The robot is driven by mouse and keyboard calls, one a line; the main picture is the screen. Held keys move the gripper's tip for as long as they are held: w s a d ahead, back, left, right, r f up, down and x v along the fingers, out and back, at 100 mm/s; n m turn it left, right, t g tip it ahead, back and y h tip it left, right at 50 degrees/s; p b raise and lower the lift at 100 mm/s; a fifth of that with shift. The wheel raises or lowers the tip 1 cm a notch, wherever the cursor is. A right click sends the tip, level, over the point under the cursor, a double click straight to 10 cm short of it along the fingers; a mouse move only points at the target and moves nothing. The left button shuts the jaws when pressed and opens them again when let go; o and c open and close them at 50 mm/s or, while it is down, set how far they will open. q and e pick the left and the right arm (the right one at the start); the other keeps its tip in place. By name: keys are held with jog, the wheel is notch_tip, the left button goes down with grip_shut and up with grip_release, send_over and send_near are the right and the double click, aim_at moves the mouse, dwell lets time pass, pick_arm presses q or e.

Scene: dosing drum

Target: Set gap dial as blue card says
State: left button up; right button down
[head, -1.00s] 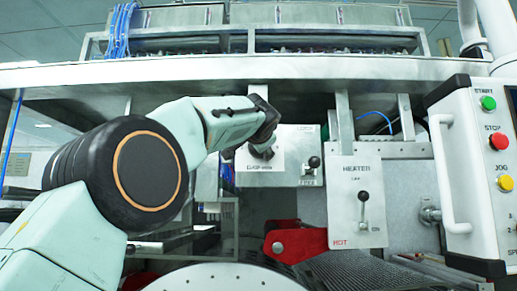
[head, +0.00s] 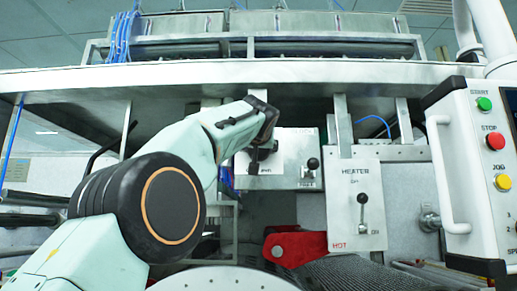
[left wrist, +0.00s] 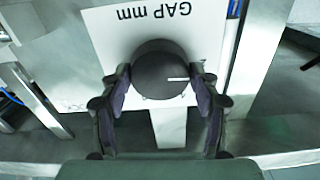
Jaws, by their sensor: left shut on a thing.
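The gap dial (left wrist: 160,62) is a round dark knob with a short white pointer line, on a white plate (left wrist: 110,28) lettered GAP mm, which appears upside down in the left wrist view. My left gripper (left wrist: 162,88) has its two fingers on either side of the knob, shut on it. The pointer line lies toward the right in that view. Any scale marks are mostly hidden by the knob and fingers. In the head view my left gripper (head: 262,156) is at the gap plate and covers much of the dial. I see no blue card. My right gripper is out of view.
Right of the gap plate are a small black lever (head: 312,164) and the heater panel (head: 357,190) with its own lever. A red bracket (head: 294,246) sits below. The control box (head: 468,175) with START, STOP and JOG buttons stands at the right.

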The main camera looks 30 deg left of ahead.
pick_arm(q)
jog(key=shift+r+n, duration=0.2)
jog(key=shift+n, duration=0.4)
jog(key=o, duration=1.2)
jog(key=shift+w+f, duration=0.1)
jog(key=shift+f, duration=0.05)
jog(key=shift+v, duration=3.8)
jog(key=shift+x, duration=3.8)
jog(key=shift+f, duration=0.1)
